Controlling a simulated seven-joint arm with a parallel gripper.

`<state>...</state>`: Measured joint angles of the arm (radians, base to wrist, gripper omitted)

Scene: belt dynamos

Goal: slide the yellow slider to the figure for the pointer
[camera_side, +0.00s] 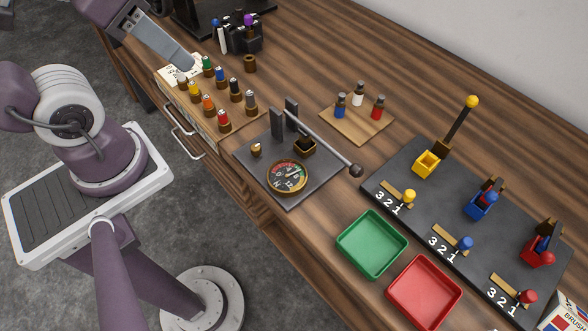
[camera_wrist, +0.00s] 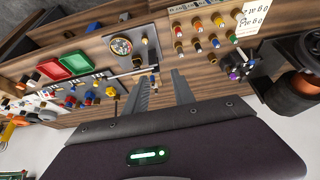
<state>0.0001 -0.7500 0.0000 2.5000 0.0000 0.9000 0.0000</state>
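The yellow slider (camera_side: 410,196) is a round knob at the right end of its tan slot on the dark panel, by the 1 of the white figures 3 2 1 (camera_side: 388,202). The round dial (camera_side: 288,177) has coloured arcs and small figures; its pointer seems to lean right, but its reading is too small to tell. The dial also shows in the wrist view (camera_wrist: 121,46). My gripper (camera_side: 187,63) is over the battery rack at the upper left, far from the slider. In the wrist view its two fingers (camera_wrist: 162,80) stand apart with nothing held.
Blue (camera_side: 466,242) and red (camera_side: 528,296) sliders sit right of the yellow one. A tall yellow-knobbed lever (camera_side: 472,102) rises behind. A long black-knobbed bar (camera_side: 325,148) crosses beside the dial. Green (camera_side: 372,243) and red (camera_side: 424,291) trays lie in front. A written card (camera_wrist: 260,18) lies by the batteries.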

